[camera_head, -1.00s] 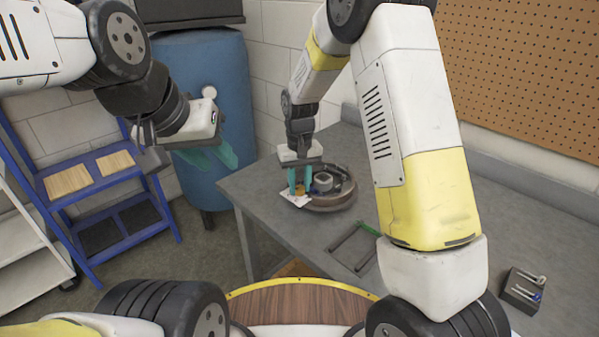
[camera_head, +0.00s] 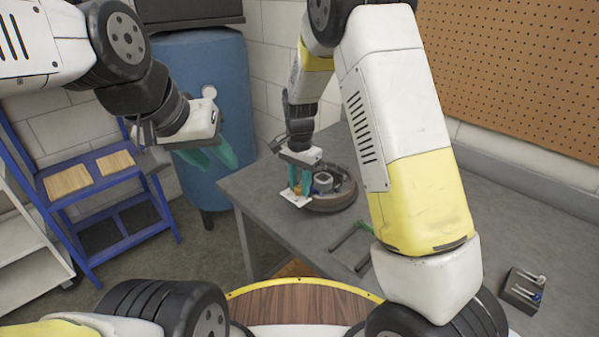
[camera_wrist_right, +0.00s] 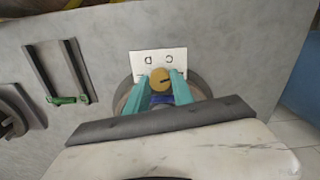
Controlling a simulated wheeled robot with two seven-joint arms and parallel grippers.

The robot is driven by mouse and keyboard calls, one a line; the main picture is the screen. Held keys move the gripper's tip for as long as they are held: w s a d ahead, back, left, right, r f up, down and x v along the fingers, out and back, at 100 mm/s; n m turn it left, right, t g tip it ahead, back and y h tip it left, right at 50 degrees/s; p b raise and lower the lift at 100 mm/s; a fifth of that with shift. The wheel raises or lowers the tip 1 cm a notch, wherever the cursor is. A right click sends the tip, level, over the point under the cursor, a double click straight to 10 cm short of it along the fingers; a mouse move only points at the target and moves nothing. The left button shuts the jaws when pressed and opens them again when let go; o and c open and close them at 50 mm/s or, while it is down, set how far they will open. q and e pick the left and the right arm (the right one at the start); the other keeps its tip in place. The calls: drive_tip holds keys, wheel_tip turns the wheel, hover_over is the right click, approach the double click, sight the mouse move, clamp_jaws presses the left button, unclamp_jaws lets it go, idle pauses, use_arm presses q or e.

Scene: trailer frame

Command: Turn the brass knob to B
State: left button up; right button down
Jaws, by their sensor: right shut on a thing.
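The brass knob (camera_wrist_right: 159,80) sits between the teal fingertips of my right gripper (camera_wrist_right: 160,88), which is shut on it. A dark pointer line on the knob's face points toward the right in the right wrist view. A white plate (camera_wrist_right: 160,62) with dark letters lies beyond the knob; the letters appear upside down and I cannot read them all surely. In the head view my right gripper (camera_head: 301,180) reaches down to the knob (camera_head: 297,189) at the front left of a round fixture (camera_head: 335,196). My left gripper (camera_head: 208,156) hangs empty with its fingers apart, away from the table.
The grey table (camera_head: 290,228) carries a dark rail piece with a green handle (camera_head: 363,227) and a small block holding tools (camera_head: 524,291). A blue tank (camera_head: 203,95) and a blue shelf (camera_head: 105,215) stand at the left. The table's middle right is mostly clear.

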sight(300, 187)
drive_tip(key=shift+w+r+m, duration=0.1)
drive_tip(key=shift+m, duration=1.5)
drive_tip(key=c, duration=1.1)
unclamp_jaws()
wheel_tip(300, 187, up, 7)
drive_tip(key=shift+f, duration=0.15)
drive_tip(key=shift+r, duration=0.5)
